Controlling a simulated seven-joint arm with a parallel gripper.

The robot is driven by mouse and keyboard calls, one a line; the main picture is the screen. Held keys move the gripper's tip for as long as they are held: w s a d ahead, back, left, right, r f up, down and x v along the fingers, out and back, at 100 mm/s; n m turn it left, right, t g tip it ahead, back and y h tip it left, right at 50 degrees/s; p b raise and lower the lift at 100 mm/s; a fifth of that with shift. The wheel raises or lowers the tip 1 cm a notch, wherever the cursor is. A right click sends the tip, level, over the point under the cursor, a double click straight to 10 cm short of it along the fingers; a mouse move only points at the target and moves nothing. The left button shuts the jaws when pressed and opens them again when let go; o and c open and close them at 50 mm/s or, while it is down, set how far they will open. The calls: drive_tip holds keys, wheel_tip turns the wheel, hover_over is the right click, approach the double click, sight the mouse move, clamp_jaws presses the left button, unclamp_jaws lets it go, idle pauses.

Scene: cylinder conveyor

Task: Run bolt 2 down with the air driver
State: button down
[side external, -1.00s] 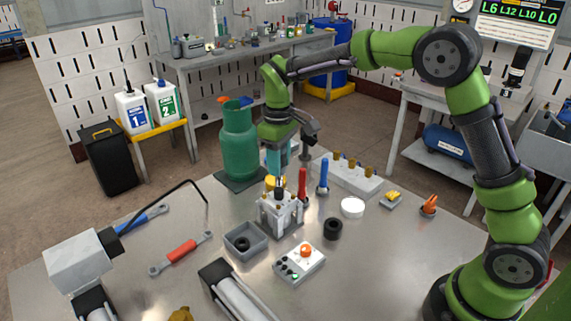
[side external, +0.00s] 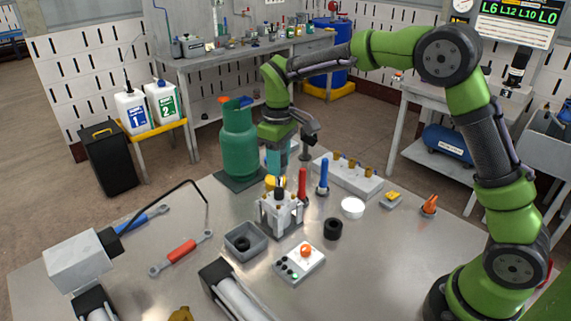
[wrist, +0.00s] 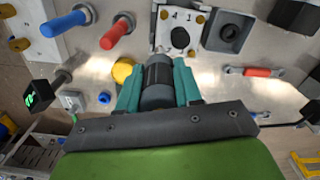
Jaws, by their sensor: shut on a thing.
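My gripper (side external: 277,158) points down above the grey block fixture (side external: 268,217) on the steel table. In the wrist view its teal fingers (wrist: 158,85) are shut around a dark cylindrical tool (wrist: 157,72), which looks like the air driver. The fixture (wrist: 198,38) shows ahead of the tool, with marks 4 and 1 and brass bolt heads visible on its top. The tool's lower end lies close to the fixture top; I cannot tell whether it touches. Bolt 2 cannot be made out; the tool or fingers may hide it.
A red-handled tool (side external: 302,183) and a blue-handled tool (side external: 323,172) stand close right of the fixture. A pale rack (side external: 365,185) holds several brass-topped bolts. A green gas cylinder (side external: 238,150) stands behind left. A grey tray (side external: 258,234) and button box (side external: 314,260) lie in front.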

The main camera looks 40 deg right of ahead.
drive_tip(key=shift+f, duration=0.7)
idle(1.9)
drive_tip(key=shift+r, duration=3.2)
